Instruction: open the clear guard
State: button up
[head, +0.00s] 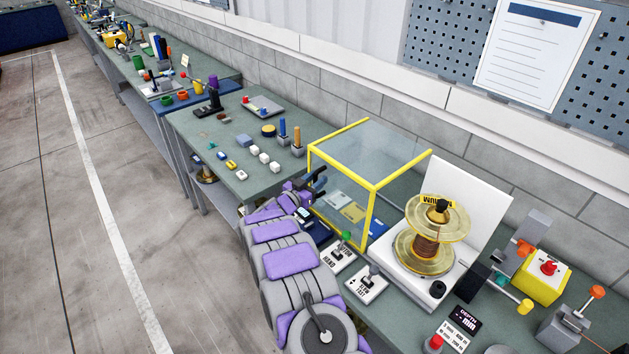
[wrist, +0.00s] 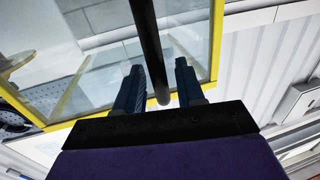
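The clear guard (head: 372,183) is a box of transparent panels with yellow edges, standing on the bench left of the spool. It looks closed. Its panel and yellow edge (wrist: 215,45) also show in the wrist view. My gripper (head: 318,178) is at the guard's left front side. In the wrist view my gripper (wrist: 158,68) has its two dark fingers apart. A black bar (wrist: 147,35), which looks like the guard's handle, runs between them with a gap visible on each side. Contact with the bar is not clear.
Right of the guard stands a spool (head: 430,240) before a white panel. Switch plates (head: 367,284) sit along the bench's front edge. A yellow box with a red button (head: 546,280) is farther right. White and yellow blocks (head: 253,151) lie left of the guard. The floor aisle is clear.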

jog(key=v, duration=1.7)
jog(key=shift+a+b, duration=0.2)
jog(key=shift+b, duration=0.15)
